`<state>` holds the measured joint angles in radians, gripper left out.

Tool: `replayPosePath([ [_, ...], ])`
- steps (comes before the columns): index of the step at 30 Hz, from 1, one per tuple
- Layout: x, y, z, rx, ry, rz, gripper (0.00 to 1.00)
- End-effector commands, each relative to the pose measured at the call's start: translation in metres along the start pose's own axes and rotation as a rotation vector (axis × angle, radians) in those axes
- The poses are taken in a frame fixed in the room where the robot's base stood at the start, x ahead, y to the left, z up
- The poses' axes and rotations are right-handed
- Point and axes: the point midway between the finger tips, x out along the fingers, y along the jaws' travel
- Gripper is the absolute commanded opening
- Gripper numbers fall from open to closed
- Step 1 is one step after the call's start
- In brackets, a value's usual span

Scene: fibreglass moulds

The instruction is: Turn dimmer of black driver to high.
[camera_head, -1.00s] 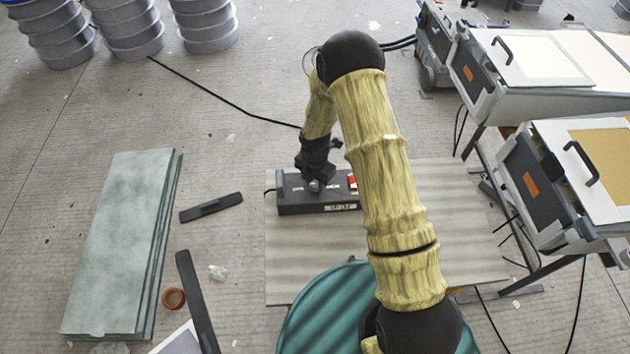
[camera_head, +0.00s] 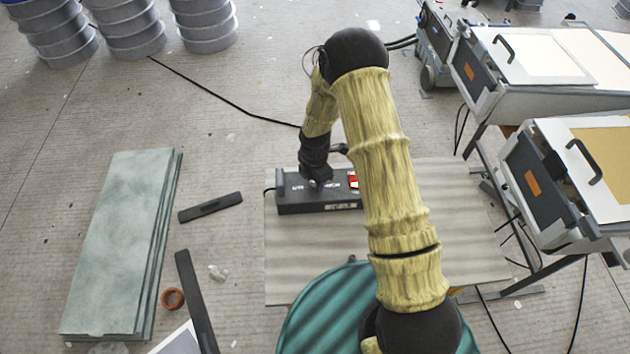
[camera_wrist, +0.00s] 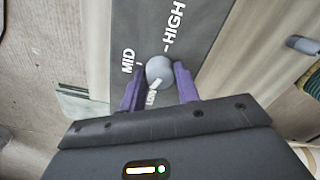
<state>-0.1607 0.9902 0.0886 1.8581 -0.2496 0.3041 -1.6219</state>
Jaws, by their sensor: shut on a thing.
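The black driver (camera_head: 300,206) is a long dark box lying on the board in the head view, with white lettering and a red switch (camera_head: 352,180) on top. The wrist view shows its dark top face (camera_wrist: 150,20) with the labels MID, HIGH and a partly covered LOW. The round grey dimmer knob (camera_wrist: 159,70) sits between the purple fingers of my gripper (camera_wrist: 160,84), which is shut on it. A white mark shows at the knob's lower edge, on the LOW side. In the head view my gripper (camera_head: 317,182) hides the knob from above.
The driver rests on a pale board (camera_head: 285,270) with bare room in front. A teal round shape (camera_head: 310,320) is at the bottom. Green-grey sheets (camera_head: 115,240) lie to the left. Cases with handles (camera_head: 550,180) stand to the right. A black cable (camera_head: 220,100) crosses the floor.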

Motion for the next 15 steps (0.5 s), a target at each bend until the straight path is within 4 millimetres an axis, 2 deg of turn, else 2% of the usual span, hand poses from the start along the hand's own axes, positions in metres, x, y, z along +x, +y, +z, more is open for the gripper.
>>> replayPosePath([
  [15,0.0001,0.0008,0.0001,0.491,0.0,0.002,0.09],
])
